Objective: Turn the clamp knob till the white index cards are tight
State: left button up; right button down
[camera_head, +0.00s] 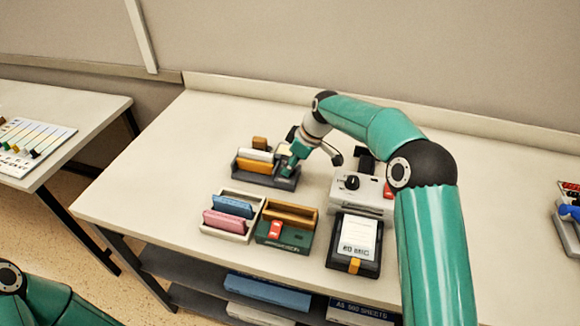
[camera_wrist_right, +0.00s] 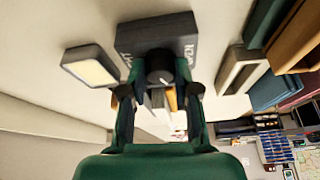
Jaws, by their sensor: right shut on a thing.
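A dark grey card clamp (camera_head: 265,179) stands at the back left of the table. White index cards (camera_head: 255,154) stand upright in it, beside an orange block (camera_head: 254,165). My right gripper (camera_head: 289,166) reaches down at the clamp's right end and hides the knob in the head view. In the right wrist view, the round dark knob (camera_wrist_right: 160,70) with a pale mark lies between the fingers of my right gripper (camera_wrist_right: 160,90), which is shut on it. Partly covered lettering shows on the clamp's dark face (camera_wrist_right: 157,37). My left gripper is out of view.
In front of the clamp stand a white tray (camera_head: 257,222) with blue and pink pieces and a green box (camera_head: 296,239) with a red part. A grey device (camera_head: 340,197) and a black label holder (camera_head: 341,257) stand to the right.

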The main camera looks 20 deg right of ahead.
jog(key=m+t+b, duration=0.1)
jog(key=m+b, duration=0.1)
jog(key=m, duration=0.1)
jog(key=shift+a+h+b, duration=0.1)
jog(key=shift+h+b, duration=0.2)
jog(key=shift+h, duration=0.1)
jog(key=m+b, duration=0.1)
jog(key=m, duration=0.1)
jog(key=m+h+b, duration=0.1)
jog(key=m, duration=0.1)
jog(key=m+h+b, duration=0.1)
jog(key=m, duration=0.1)
jog(key=shift+a+t+b, duration=0.25)
jog(key=shift+t+b, duration=0.05)
jog(key=shift+t, duration=0.1)
jog(key=m+h+b, duration=0.1)
jog(key=m, duration=0.2)
jog(key=shift+a+r, duration=0.1)
jog(key=shift+a, duration=0.05)
jog(key=shift+a+r+m+g+h+b, duration=0.15)
jog(key=shift+m+h, duration=0.3)
jog(key=shift+m, duration=0.55)
jog(key=shift+d+f+m+g+h+b, duration=0.15)
jog(key=shift+m+h, duration=0.3)
jog(key=shift+m, duration=0.55)
jog(key=shift+a+r, duration=0.15)
jog(key=c, duration=0.9)
grip_release()
jog(key=shift+o, duration=0.3)
jog(key=shift+f, duration=0.2)
